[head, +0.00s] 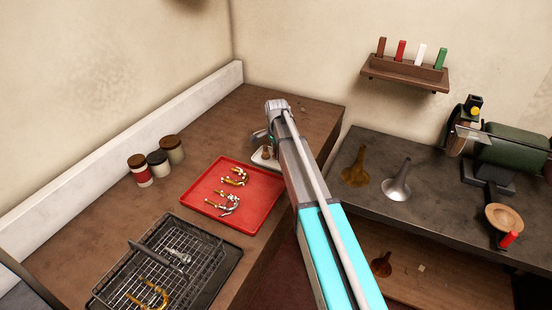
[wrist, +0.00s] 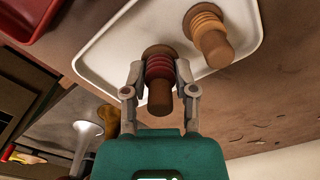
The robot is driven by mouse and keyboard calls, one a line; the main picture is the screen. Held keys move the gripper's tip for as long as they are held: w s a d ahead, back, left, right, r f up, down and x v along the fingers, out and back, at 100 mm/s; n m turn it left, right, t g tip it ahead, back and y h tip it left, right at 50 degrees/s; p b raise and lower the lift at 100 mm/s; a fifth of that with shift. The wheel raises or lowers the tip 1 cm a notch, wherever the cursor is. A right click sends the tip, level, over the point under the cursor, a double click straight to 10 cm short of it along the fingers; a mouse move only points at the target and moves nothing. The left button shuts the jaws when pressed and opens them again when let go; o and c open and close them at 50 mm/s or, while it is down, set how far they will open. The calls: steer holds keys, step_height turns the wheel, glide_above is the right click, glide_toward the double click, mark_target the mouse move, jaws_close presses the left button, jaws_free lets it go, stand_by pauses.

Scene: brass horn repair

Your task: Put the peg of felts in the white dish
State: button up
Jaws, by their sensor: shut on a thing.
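The white dish (wrist: 115,45) fills the upper middle of the wrist view; in the head view it shows partly behind my arm (head: 262,163). A wooden peg with dark red felts (wrist: 160,90) is between my gripper's fingers. My gripper (wrist: 160,82) is shut on it around the felts. The peg's round base overlaps the dish in the wrist view; I cannot tell whether it touches the dish. A second peg, with orange-tan felts (wrist: 208,32), stands in the dish beside the held one. In the head view my gripper (head: 260,137) is mostly hidden by my arm.
A red tray (head: 240,215) with brass parts lies just left of the dish. Several lidded jars (head: 158,162) stand behind it, and a wire basket (head: 165,255) is nearer. The right bench (head: 440,215) holds horn bells and a green machine (head: 512,145).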

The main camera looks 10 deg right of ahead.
steer(key=shift+f+b, duration=0.55)
steer(key=shift+f, duration=0.35)
steer(key=shift+f, duration=0.15)
steer(key=o, duration=0.9)
steer(key=shift+o, duration=0.2)
steer(key=shift+r, duration=0.25)
step_height(320, 180, up, 12)
steer(key=p, duration=1.2)
steer(key=shift+s, duration=0.15)
